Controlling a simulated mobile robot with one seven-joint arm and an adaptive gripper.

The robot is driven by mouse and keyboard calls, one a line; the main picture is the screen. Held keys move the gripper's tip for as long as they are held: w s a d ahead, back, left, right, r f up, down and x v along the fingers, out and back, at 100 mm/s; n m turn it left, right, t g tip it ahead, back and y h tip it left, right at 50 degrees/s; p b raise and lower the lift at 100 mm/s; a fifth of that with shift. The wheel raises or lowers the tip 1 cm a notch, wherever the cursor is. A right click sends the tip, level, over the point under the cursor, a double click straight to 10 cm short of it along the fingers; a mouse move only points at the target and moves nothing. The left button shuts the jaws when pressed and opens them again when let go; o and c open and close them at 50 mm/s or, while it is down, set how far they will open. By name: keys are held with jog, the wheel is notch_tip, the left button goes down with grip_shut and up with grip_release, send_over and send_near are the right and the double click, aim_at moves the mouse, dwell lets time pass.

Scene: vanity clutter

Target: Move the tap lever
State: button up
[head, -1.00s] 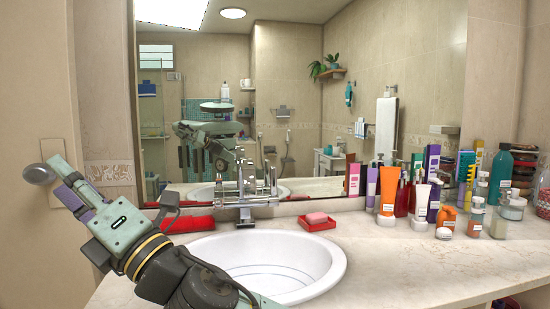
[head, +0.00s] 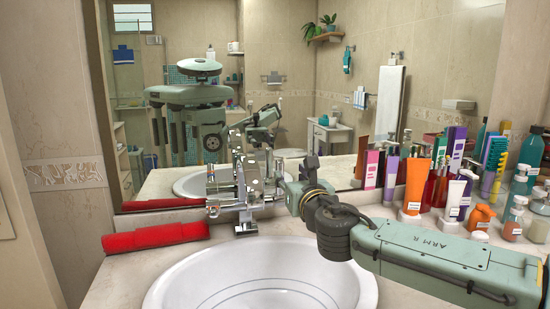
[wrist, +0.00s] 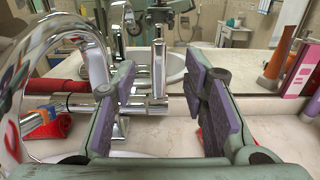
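The chrome tap (head: 246,200) stands behind the white basin (head: 180,290). In the wrist view its curved spout (wrist: 14,85) fills the left edge, and its horizontal body (wrist: 140,104) lies ahead of my fingers. A thin upright chrome stick (wrist: 158,68), which looks like the lever, shows in the gap between the fingers; I cannot tell whether it is within their reach. My gripper (wrist: 160,85) is open, with purple pads apart and nothing held. In the head view my gripper is just right of the tap, partly hidden by the arm.
A rolled red towel (head: 155,237) lies left of the tap.

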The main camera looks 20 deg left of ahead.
aim_at(281, 163)
jog(key=p+x, duration=0.1)
jog(key=x, duration=0.3)
jog(key=p+x, duration=0.2)
jog(key=x, duration=0.3)
jog(key=shift+w+a+r, duration=0.15)
jog(key=shift+a+r, duration=0.1)
jog(key=shift+a, duration=0.05)
jog(key=shift+w+a+f, duration=0.15)
jog(key=shift+w+a, duration=0.15)
jog(key=shift+w, duration=0.3)
jog(key=shift+c, duration=0.4)
grip_shut()
